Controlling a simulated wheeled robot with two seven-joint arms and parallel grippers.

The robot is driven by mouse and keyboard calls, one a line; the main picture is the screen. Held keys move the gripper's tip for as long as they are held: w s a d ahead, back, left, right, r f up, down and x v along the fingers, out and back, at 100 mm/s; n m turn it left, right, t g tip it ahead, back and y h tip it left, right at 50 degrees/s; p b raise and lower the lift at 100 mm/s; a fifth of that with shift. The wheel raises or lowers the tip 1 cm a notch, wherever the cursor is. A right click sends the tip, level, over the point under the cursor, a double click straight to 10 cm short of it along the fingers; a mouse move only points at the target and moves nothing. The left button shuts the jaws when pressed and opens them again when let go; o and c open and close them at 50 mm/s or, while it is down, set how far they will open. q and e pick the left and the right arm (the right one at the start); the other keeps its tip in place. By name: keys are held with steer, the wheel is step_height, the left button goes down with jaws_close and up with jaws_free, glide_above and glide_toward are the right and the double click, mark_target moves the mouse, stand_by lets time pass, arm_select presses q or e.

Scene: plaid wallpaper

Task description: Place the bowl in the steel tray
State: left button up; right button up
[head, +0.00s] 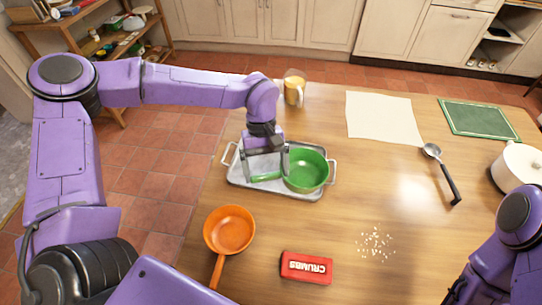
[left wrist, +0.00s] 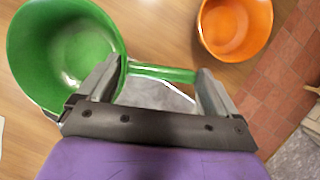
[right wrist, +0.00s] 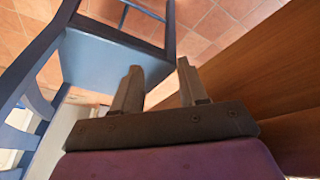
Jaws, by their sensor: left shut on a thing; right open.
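The green bowl (head: 305,168) has a long handle, like a pan. It is upright over the right part of the steel tray (head: 238,176); whether it touches the tray floor I cannot tell. My left gripper (head: 266,173) is shut on the bowl's handle above the tray. In the left wrist view the green bowl (left wrist: 65,50) is at upper left, its handle running between the fingers (left wrist: 160,85). A strip of the steel tray (left wrist: 158,96) shows below the handle. My right gripper (right wrist: 156,85) is open and empty, away from the tabletop near a blue chair.
An orange pan (head: 230,230) and a red crumbs box (head: 306,267) stand in front of the tray. White crumbs (head: 375,243), a ladle (head: 441,172), a paper sheet (head: 382,118), a green board (head: 478,119), a mug (head: 293,90) and a white pot (head: 518,165) are elsewhere on the table.

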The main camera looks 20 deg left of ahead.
arm_select(q)
steer(key=s+d+r+n+t+h+b, duration=0.2)
steer(key=s+r+n+t, duration=0.15)
steer(key=s+n, duration=0.3)
steer(key=n+t+p, duration=0.1)
steer(key=n+p, duration=0.5)
glide_above(258, 190)
step_height(258, 190, down, 8)
steer(key=shift+w+f, duration=0.15)
steer(key=shift+f, duration=0.45)
steer(key=shift+w+f, duration=0.15)
steer(key=shift+f, duration=0.45)
steer(key=o, duration=1.1)
steer(key=shift+s, duration=0.1)
steer(key=v, duration=1.2)
arm_select(e)
steer(key=r, duration=0.2)
steer(key=s+r, duration=0.1)
steer(key=shift+s+d+r, duration=0.1)
steer(key=shift+r, duration=0.25)
arm_select(q)
steer(key=shift+s+d+r, duration=0.15)
